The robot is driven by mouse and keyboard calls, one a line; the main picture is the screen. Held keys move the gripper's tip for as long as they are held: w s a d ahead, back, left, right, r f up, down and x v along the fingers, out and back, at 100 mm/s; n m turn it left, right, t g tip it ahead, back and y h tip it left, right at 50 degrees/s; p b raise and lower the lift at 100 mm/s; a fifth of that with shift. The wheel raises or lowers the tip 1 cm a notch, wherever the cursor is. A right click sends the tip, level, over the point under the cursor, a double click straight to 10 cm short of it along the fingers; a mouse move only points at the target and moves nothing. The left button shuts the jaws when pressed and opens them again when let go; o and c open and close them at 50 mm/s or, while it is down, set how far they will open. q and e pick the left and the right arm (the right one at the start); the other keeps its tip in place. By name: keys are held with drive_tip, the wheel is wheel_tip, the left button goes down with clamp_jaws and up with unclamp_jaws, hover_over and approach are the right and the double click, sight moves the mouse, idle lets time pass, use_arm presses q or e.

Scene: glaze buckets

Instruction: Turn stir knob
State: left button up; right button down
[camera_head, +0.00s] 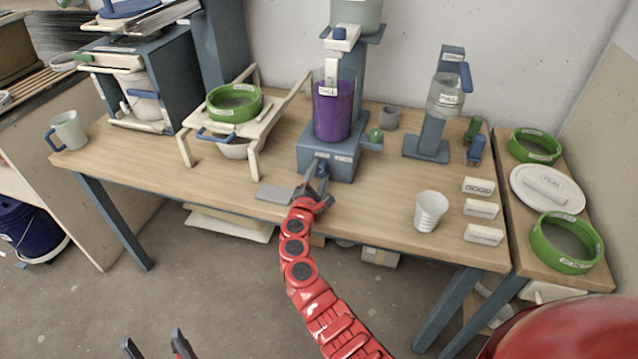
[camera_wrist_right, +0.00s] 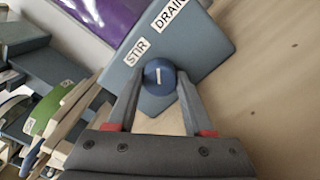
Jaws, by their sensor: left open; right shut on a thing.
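The stir knob is a small round blue knob (camera_wrist_right: 159,76) with a white mark. It sits on the front of the blue-grey mixer base (camera_head: 331,158), below a STIR label (camera_wrist_right: 137,52). In the head view the knob (camera_head: 323,170) is partly hidden by my right gripper. My right gripper (camera_head: 318,188) is shut on the knob, with a finger on each side of it, as the wrist view (camera_wrist_right: 160,90) shows. A clear vessel of purple liquid (camera_head: 332,110) stands on the base. My left gripper (camera_head: 154,347) is open and empty at the bottom of the head view, low over the floor.
A grey plate (camera_head: 276,193) lies left of my right gripper. A white cup (camera_head: 430,211) and several white labelled blocks (camera_head: 481,208) stand to the right. A cream stand with a green sieve (camera_head: 234,104) is at the left. The table front between base and cup is clear.

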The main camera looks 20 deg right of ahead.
drive_tip(key=m+b, duration=0.4)
drive_tip(key=b, duration=0.1)
drive_tip(key=m+b, duration=0.2)
drive_tip(key=shift+f+b, duration=0.3)
drive_tip(key=shift+b, duration=0.05)
drive_tip(key=shift+r+m+b, duration=0.2)
drive_tip(key=shift+m+b, duration=1.1)
drive_tip(key=shift+b, duration=0.15)
drive_tip(key=shift+c, duration=1.5)
unclamp_jaws()
drive_tip(key=v, duration=1.7)
drive_tip(key=shift+a, duration=0.2)
drive_tip(key=shift+s, duration=0.1)
